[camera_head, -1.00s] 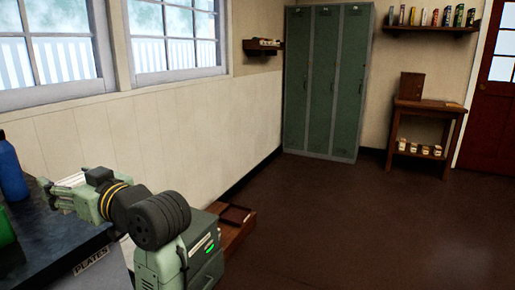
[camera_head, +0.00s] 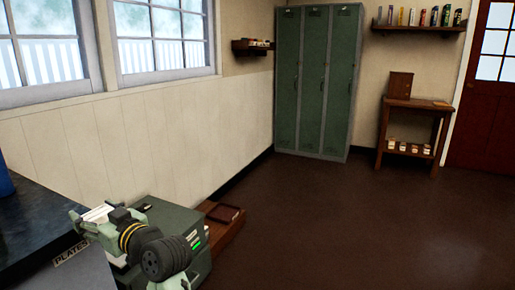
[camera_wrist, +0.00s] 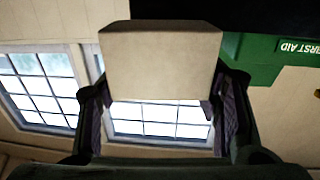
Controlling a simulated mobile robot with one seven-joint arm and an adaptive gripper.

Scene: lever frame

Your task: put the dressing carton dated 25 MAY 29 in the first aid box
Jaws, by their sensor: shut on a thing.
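A plain beige carton (camera_wrist: 160,65) is held between the two fingers of my gripper (camera_wrist: 160,108), which is shut on it. No date can be read on the carton face that shows. A green box lettered FIRST AID (camera_wrist: 298,47) is at the upper right of the wrist view, apart from the carton; only part of it shows. In the head view the carton shows as a pale shape (camera_head: 97,213) at my gripper, beside the dark counter's edge. The first aid box is not in the head view.
A dark counter (camera_head: 30,225) with a PLATES label stands at the left, a blue bottle (camera_head: 5,180) on it. A low brown wooden piece (camera_head: 222,222) is on the floor. Green lockers (camera_head: 315,80) and a side table (camera_head: 412,105) stand behind. The floor between is clear.

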